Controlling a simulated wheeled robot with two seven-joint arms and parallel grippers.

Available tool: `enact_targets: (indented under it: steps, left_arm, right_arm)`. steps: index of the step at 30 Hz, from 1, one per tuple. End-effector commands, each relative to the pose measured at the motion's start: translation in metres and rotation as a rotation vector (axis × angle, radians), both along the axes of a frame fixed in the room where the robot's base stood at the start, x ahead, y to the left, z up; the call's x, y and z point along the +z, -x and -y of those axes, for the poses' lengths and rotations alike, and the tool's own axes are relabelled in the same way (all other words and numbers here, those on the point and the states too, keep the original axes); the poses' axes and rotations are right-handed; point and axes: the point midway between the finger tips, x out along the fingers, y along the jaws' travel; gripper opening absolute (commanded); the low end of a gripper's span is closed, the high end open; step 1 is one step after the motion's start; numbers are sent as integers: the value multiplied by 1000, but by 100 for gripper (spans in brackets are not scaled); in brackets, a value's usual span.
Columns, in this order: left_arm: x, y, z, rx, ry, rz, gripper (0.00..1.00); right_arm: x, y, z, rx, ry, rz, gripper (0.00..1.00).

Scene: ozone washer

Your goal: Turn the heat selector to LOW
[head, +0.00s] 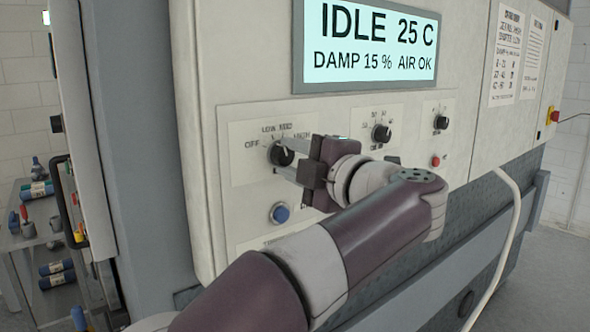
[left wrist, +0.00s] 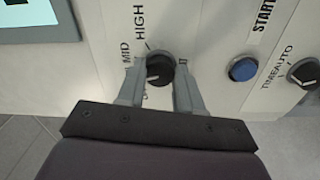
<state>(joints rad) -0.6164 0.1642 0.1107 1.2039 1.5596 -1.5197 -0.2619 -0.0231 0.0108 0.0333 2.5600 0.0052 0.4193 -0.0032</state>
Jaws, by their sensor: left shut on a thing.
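The heat selector (head: 281,154) is a round black knob on a pale plate, with OFF, LOW, a middle mark and HIGH printed around it. My left gripper (head: 284,158) reaches it from the right, its two fingers closed on the knob's sides. In the left wrist view the knob (left wrist: 160,69) sits between the fingertips of the left gripper (left wrist: 160,85). A pale mark on the knob points left and slightly down there; the fingers hide some labels, so its exact setting is unclear. MID and HIGH are readable. My right gripper is not in view.
A blue button (head: 279,213) lies below the selector. Two more black knobs (head: 381,132) (head: 441,122) and a red button (head: 435,160) are to the right. The display (head: 368,45) reads IDLE 25 C. A pale hose (head: 505,240) hangs at the right; a cluttered shelf (head: 30,232) stands left.

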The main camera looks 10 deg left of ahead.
Motion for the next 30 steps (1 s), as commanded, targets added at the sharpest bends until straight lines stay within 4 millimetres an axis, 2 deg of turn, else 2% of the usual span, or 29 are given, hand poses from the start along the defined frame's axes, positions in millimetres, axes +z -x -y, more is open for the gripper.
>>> enact_targets:
  steps: [19, 20, 22, 30]
  left_arm:
    - [0, 0, 0, 1, 31, 38, 5]
    - [0, 0, 0, 1, 31, 38, 38]
    - [0, 0, 0, 0, 30, 38, 61]
    - [0, 0, 0, 0, 30, 38, 61]
  right_arm:
    - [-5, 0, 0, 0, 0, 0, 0]
    - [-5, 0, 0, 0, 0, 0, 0]
    - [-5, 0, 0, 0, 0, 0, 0]
    - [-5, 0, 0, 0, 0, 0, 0]
